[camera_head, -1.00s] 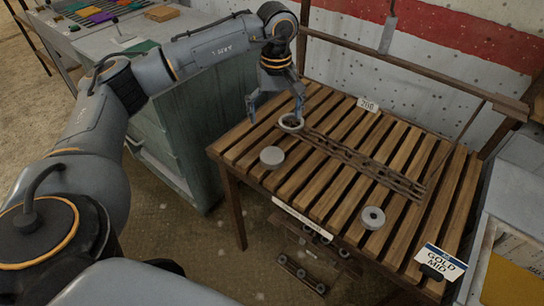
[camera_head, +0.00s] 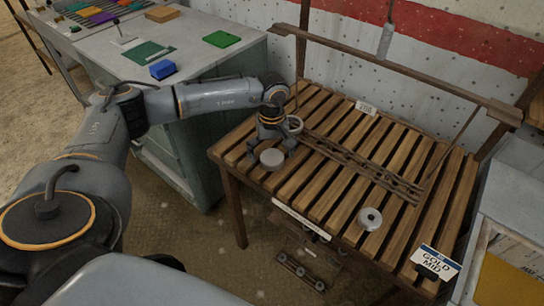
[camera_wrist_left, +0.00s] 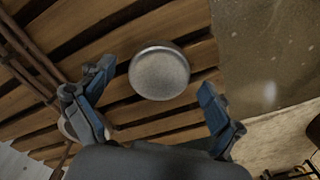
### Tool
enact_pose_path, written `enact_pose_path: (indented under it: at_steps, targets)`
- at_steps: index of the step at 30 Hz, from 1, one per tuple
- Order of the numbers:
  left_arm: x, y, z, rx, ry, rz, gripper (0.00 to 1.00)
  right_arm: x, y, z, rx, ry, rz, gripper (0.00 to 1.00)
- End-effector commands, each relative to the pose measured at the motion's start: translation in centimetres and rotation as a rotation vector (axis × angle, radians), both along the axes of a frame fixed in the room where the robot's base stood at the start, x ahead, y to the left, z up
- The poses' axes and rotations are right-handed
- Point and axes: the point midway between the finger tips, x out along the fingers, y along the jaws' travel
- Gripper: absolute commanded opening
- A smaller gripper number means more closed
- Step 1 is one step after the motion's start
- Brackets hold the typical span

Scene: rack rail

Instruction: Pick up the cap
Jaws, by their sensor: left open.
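The cap looks to be the plain round grey disc (camera_head: 272,158) lying on the slatted wooden table (camera_head: 330,205) near its left front edge. In the left wrist view the disc (camera_wrist_left: 159,71) lies flat between and beyond the fingertips, apart from both. My left gripper (camera_head: 270,145) is just above and behind it, open and empty; its two blue-grey fingers (camera_wrist_left: 155,105) are spread wide. A grey disc with a centre hole (camera_head: 371,218) lies at the table's right front. A ring-like part (camera_head: 295,124) sits behind the gripper, partly hidden. My right gripper is not in view.
Dark rails (camera_head: 365,165) run across the table's middle. A wooden frame bar (camera_head: 400,70) spans its back. A green-grey cabinet (camera_head: 195,170) stands left, with green and blue blocks on top. A "GOLD MID" sign (camera_head: 436,263) stands at the right front corner.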

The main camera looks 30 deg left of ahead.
Motion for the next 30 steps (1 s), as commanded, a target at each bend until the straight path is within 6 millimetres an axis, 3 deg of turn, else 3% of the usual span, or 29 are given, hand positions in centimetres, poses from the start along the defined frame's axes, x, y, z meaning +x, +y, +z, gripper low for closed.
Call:
enact_pose_path:
  at_steps: [7, 16, 25, 30]
  targets:
    - [0.0, 0.0, -0.3, 0.0, 0.0, 0.0, 0.92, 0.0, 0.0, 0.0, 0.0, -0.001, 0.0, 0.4]
    - [0.0, 0.0, -0.3, 0.0, 0.0, 0.0, 0.33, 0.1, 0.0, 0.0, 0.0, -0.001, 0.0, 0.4]
    - [0.0, 0.0, -0.2, -0.001, -0.001, 0.0, 0.33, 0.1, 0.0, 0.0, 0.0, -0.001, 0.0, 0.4]
    - [0.1, 0.0, 0.8, -0.001, -0.003, 0.0, 0.33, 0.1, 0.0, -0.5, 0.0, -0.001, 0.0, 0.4]
